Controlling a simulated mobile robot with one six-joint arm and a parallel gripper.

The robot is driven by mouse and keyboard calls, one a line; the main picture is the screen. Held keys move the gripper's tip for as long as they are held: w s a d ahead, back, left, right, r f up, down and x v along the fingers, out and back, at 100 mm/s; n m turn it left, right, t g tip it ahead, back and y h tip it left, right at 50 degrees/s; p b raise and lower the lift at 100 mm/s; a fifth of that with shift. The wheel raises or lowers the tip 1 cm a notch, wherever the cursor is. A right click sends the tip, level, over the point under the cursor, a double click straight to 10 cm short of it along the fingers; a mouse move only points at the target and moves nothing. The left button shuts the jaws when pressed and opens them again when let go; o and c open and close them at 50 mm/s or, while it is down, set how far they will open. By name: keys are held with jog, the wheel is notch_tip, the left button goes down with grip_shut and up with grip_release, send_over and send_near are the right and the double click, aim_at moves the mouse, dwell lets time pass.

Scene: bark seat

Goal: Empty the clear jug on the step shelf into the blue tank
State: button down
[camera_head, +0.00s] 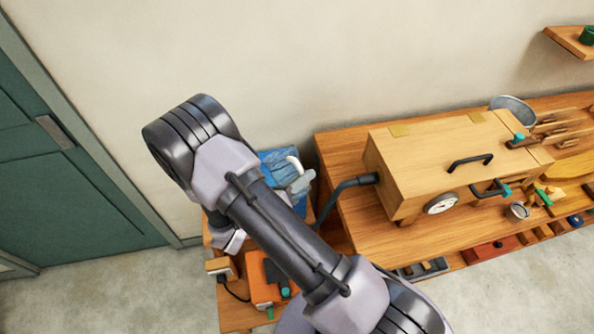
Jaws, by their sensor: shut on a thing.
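The blue tank (277,157) stands on the low wooden bench left of the workbench, partly hidden behind my arm. A grey part that looks like my gripper (301,184) shows at the tank's right side, past my arm link. It is shut, and most of it is hidden. A pale curved piece (294,164) over the tank looks like part of the clear jug, at the gripper. The jug's body, its tilt and its contents cannot be made out.
A wooden box (440,155) with a dial and black handles sits on the workbench (385,240); a black hose (340,190) runs from it towards the tank. An orange device (262,288) is on the low bench. A metal bowl (513,108) stands behind. Floor at left is clear.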

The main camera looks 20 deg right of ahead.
aim_at(300, 197)
jog(key=shift+s+f+m, duration=0.25)
jog(key=shift+f+m, duration=0.05)
jog(key=shift+f, duration=0.15)
notch_tip(300, 197, down, 9)
jog(key=m+t+h+b, duration=0.1)
jog(key=m+b, duration=0.5)
jog(key=b, duration=0.6)
jog(key=shift+w+r, duration=0.1)
jog(key=shift+r, duration=0.05)
jog(key=shift+w+r+m+b, duration=0.2)
jog(key=shift+w+m+b, duration=0.15)
jog(key=shift+m, duration=0.55)
jog(key=w+a+n+t+y+b, duration=0.2)
jog(key=a+t+b, duration=0.2)
jog(key=a, duration=0.4)
jog(key=shift+w+a+n, duration=0.2)
jog(key=shift+w+n, duration=0.2)
